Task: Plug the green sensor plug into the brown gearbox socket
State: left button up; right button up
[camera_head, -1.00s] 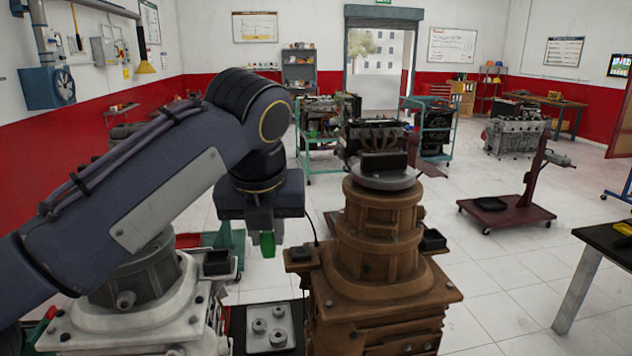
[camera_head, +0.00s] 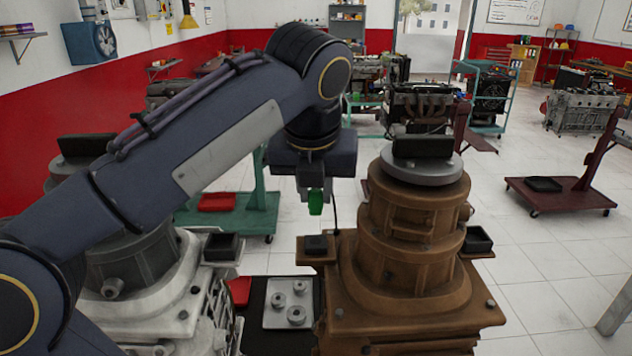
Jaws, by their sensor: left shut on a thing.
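The green sensor plug (camera_head: 315,202) hangs upright below my left gripper (camera_head: 313,190), which is shut on it. The brown gearbox (camera_head: 412,265) stands to the right of the plug. A small dark socket block (camera_head: 316,244) sits on a ledge at the gearbox's upper left, with a thin cable beside it. The plug is above this block in the picture and apart from it. Another dark open-topped box (camera_head: 477,239) sits on the gearbox's right side. Which of these is the matching socket I cannot tell for sure. My right gripper is not in view.
A grey-white gearbox (camera_head: 170,300) stands at left under my left arm, with a dark box (camera_head: 222,247) on its corner. A metal plate with several round fittings (camera_head: 288,303) lies between the gearboxes. A green stand (camera_head: 262,210) and engine carts stand behind.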

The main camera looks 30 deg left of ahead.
aim_at(315, 210)
pick_arm(q)
jog(key=shift+f, duration=0.45)
notch_tip(315, 210, down, 2)
jog(key=shift+f+b, duration=0.1)
jog(key=shift+b, duration=0.4)
jog(key=shift+f+b, duration=0.85)
jog(key=shift+f, duration=0.05)
jog(key=shift+p, duration=0.85)
dwell(0.7)
jog(key=shift+f+b, duration=0.4)
jog(key=shift+f, duration=0.2)
jog(key=o, duration=1)
jog(key=v, duration=0.7)
jog(key=shift+r, duration=0.4)
